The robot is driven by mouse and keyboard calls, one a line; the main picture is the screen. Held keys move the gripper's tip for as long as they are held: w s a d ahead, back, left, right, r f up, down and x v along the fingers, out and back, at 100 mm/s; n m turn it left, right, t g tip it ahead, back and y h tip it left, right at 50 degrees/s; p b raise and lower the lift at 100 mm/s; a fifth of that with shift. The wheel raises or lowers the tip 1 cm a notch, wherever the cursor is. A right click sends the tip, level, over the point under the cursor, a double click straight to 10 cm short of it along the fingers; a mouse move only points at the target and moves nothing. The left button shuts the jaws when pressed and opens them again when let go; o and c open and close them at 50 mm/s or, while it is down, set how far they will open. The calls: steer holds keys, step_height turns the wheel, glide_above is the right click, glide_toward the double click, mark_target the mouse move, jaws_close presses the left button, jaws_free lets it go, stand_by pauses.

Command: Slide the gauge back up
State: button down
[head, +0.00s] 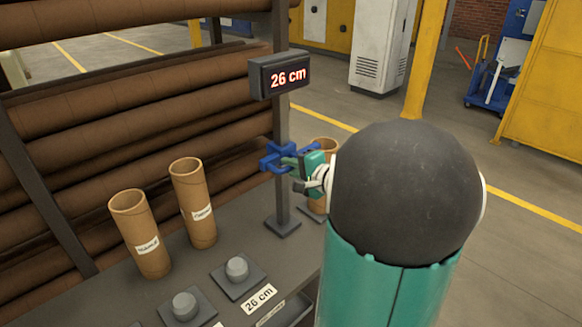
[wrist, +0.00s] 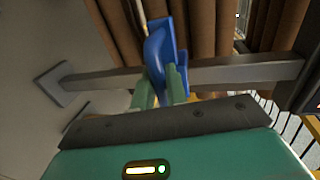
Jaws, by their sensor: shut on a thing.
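The gauge is a blue slider (head: 275,158) on a grey upright post (head: 282,200), about midway between the post's base plate and the display. The display (head: 279,74) at the top of the post reads "26 cm" in red. My gripper (head: 296,163) reaches in from the right and is shut on the blue slider. In the wrist view the slider (wrist: 162,55) stands between my green fingers (wrist: 160,92), with the post (wrist: 225,74) running across behind it. My arm hides part of the bench on the right.
Two cardboard tubes with labels, one at the left (head: 141,232) and one nearer the post (head: 193,202), stand on the bench. Another tube (head: 323,148) stands just behind my gripper.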

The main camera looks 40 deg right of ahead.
step_height(320, 180, up, 11)
steer(key=shift+w+f, duration=0.1)
steer(key=c, duration=1.6)
jaws_free()
steer(key=shift+o, duration=0.5)
steer(key=shift+f, duration=0.1)
steer(key=shift+s, duration=0.25)
steer(key=v, duration=1.3)
steer(key=shift+s, duration=0.2)
steer(key=shift+a, duration=0.1)
